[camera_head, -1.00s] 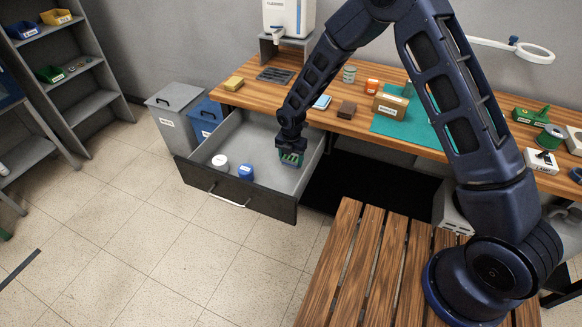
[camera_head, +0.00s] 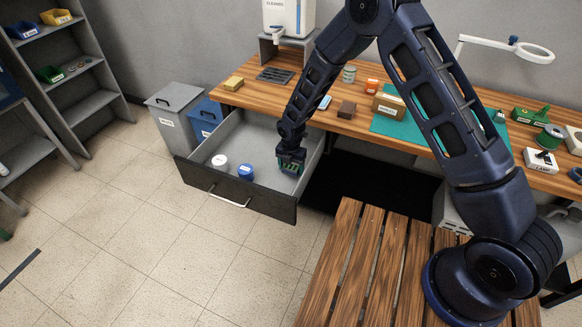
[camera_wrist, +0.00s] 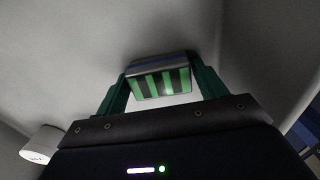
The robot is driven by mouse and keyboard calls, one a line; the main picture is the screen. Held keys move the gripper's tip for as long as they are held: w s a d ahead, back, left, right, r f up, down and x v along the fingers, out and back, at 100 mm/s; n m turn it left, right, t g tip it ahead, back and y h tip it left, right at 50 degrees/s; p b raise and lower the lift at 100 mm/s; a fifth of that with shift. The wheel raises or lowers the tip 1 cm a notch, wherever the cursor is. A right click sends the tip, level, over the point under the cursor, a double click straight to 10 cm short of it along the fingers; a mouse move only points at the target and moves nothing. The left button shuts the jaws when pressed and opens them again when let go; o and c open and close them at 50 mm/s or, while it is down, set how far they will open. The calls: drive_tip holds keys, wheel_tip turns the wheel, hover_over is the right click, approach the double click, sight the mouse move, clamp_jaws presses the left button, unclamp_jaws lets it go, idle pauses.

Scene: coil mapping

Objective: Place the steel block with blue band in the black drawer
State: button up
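The black-fronted drawer (camera_head: 233,193) is pulled out below the left part of the workbench, its grey inside open to view. My gripper (camera_head: 291,167) is down inside it, near its right side. In the wrist view the block (camera_wrist: 162,65) sits between my green fingers, which appear to press on both its ends. It shows a steel-grey top, a thin blue band and a face with green and dark stripes. The drawer's grey floor lies behind it; I cannot tell whether the block touches it. In the head view my gripper mostly hides the block.
A white-lidded jar (camera_head: 220,162) and a blue-lidded jar (camera_head: 246,172) stand in the drawer, left of my gripper. Two bins, grey (camera_head: 173,117) and blue (camera_head: 205,119), stand beside the drawer. The workbench (camera_head: 252,97) above carries several items. The drawer floor's back part is clear.

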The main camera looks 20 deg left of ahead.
sight(291, 167)
drive_tip(key=shift+o, duration=0.9)
wheel_tip(291, 167, up, 12)
drive_tip(key=shift+r, duration=0.2)
